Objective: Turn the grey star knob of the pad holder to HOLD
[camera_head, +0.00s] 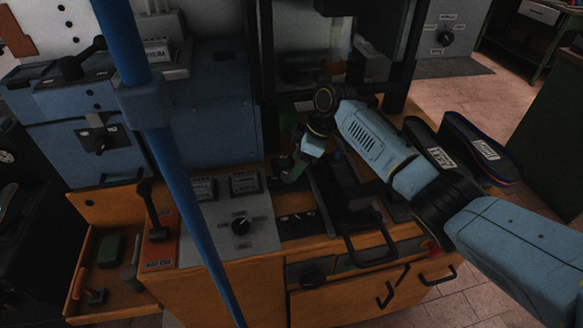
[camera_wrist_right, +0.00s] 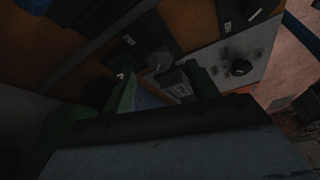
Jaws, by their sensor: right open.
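I cannot make out for certain a grey star knob or its HOLD mark; the area around my right gripper (camera_head: 288,168) is dark. That gripper is open, low over the bench beside the black slide (camera_head: 345,190) and just right of two small meters (camera_head: 245,183). In the right wrist view the fingers (camera_wrist_right: 165,82) are apart, with a dark gap and a meter (camera_wrist_right: 177,86) behind them. A black dial knob (camera_head: 240,225) on a grey plate shows clear of the gripper; it also shows in the right wrist view (camera_wrist_right: 240,67). My left gripper is not in view.
A long blue bar (camera_head: 160,120) crosses in front of the bench. A red-based lever (camera_head: 154,225) stands left of the grey plate. An open drawer (camera_head: 100,240) is at lower left. A blue machine (camera_head: 200,110) stands behind.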

